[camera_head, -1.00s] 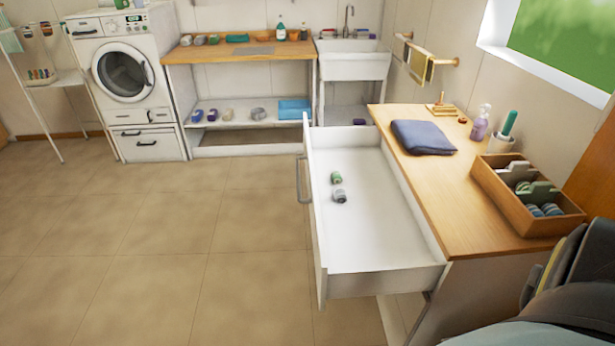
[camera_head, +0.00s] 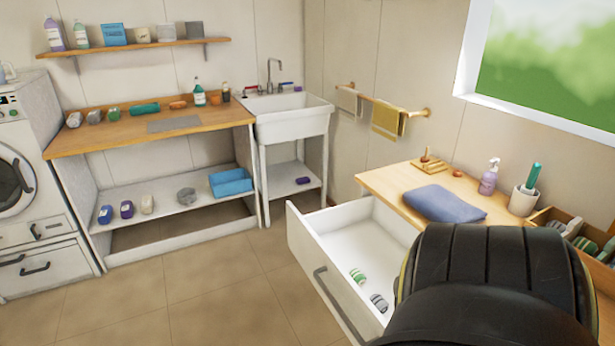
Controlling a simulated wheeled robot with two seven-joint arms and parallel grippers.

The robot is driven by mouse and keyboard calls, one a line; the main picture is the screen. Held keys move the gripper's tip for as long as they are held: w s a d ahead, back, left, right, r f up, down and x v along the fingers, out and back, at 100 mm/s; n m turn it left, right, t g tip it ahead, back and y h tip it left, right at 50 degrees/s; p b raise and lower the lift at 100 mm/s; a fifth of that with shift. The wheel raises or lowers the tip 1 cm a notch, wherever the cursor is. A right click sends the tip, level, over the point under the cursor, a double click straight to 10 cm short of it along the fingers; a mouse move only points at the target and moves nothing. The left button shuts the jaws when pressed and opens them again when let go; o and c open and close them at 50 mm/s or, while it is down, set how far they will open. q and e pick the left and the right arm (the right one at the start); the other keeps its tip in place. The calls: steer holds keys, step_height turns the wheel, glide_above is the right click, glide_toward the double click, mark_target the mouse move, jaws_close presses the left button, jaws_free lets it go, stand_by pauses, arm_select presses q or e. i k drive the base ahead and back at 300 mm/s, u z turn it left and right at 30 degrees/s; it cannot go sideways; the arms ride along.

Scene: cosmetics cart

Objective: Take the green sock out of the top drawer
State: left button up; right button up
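The top drawer (camera_head: 322,245) of the wooden-topped cabinet is pulled open. Inside it lie a green-and-white rolled sock (camera_head: 357,276) and a grey rolled sock (camera_head: 379,302), side by side and close together. A dark part of my own arm fills the lower right of the head view and hides the right part of the drawer and much of the cabinet top. No fingertips of either gripper show.
A folded blue cloth (camera_head: 443,204), a purple pump bottle (camera_head: 489,177) and a white cup (camera_head: 522,200) stand on the cabinet top. A wooden divided box (camera_head: 545,216) is partly hidden at right. A sink (camera_head: 287,118) and workbench (camera_head: 100,135) stand behind; open floor lies at left.

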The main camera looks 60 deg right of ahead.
mark_target(359, 278)
steer(key=i, duration=1.3)
steer(key=z, duration=3)
steer(key=i, duration=0.45)
